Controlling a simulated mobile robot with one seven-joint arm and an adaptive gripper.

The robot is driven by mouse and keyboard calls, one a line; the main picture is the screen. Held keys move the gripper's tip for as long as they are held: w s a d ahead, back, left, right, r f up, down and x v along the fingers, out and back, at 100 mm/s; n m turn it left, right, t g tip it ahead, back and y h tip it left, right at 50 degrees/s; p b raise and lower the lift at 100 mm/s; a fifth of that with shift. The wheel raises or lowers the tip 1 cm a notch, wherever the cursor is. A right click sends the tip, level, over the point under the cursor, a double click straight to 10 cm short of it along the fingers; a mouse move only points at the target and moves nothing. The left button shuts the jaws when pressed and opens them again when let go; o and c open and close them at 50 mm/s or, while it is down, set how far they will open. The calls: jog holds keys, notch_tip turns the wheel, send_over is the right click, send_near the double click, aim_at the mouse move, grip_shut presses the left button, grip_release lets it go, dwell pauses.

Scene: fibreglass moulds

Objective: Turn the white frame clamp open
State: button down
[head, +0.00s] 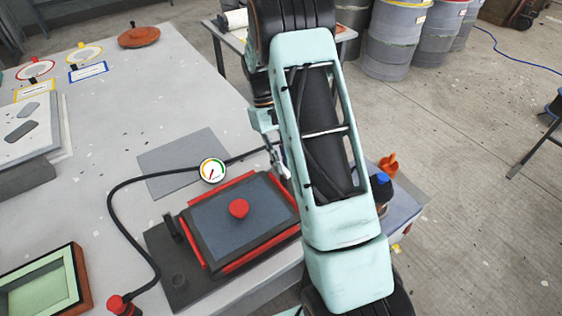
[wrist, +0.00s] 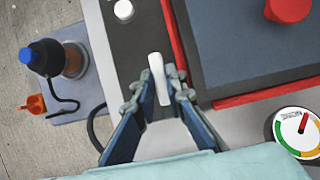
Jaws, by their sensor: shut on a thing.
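The white frame clamp (wrist: 157,72) is a short white bar, standing beside the red frame edge (wrist: 178,55) of the mould in the wrist view. My gripper (wrist: 158,92) has one finger on each side of the bar and is shut on it. In the head view my gripper (head: 282,165) is at the far right corner of the mould, and my arm hides much of that side. The mould's dark panel (head: 225,228) carries a red knob (head: 239,208). I cannot tell from one moment how far the clamp is turned.
A pressure gauge (head: 212,171) and a black hose (head: 118,190) lie close to the mould. A blue-capped bottle (wrist: 45,55) and a small orange object (wrist: 36,103) stand to one side. A green-lined tray (head: 45,290) is at the front left. The table's middle is mostly clear.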

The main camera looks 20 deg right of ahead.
dwell(0.4)
jog(key=c, duration=2)
grip_release()
jog(key=shift+o, duration=0.2)
jog(key=v, duration=1.2)
jog(key=shift+w, duration=0.1)
